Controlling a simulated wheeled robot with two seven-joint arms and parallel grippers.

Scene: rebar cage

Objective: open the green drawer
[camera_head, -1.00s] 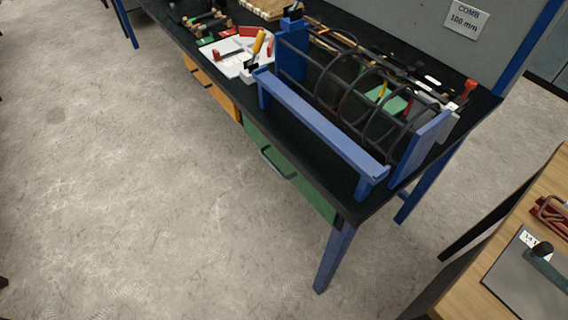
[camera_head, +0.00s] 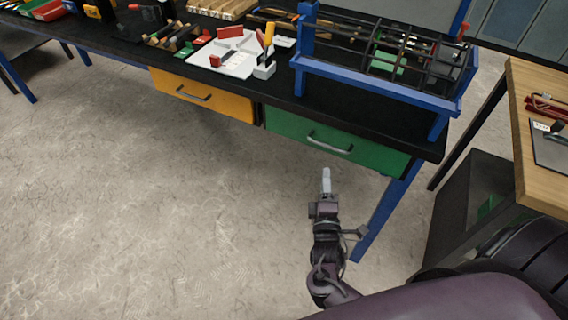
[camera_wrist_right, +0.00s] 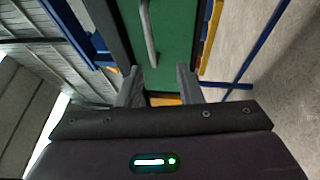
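The green drawer (camera_head: 372,153) is under the right end of the black workbench and looks shut. Its grey bar handle (camera_head: 330,143) runs along the middle of its front. My right gripper (camera_head: 326,178) is in front of and below the handle, apart from it. In the right wrist view the gripper's two fingers (camera_wrist_right: 158,88) stand apart with nothing between them, and the green drawer (camera_wrist_right: 172,40) and its handle (camera_wrist_right: 149,32) are ahead of them. My left gripper is not in view.
A yellow drawer (camera_head: 222,100) is left of the green one. A blue bench leg (camera_head: 385,215) stands right of my right gripper. The rebar cage (camera_head: 395,60) sits on the bench top in a blue stand. A wooden table (camera_head: 535,125) is at the right. The floor at left is clear.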

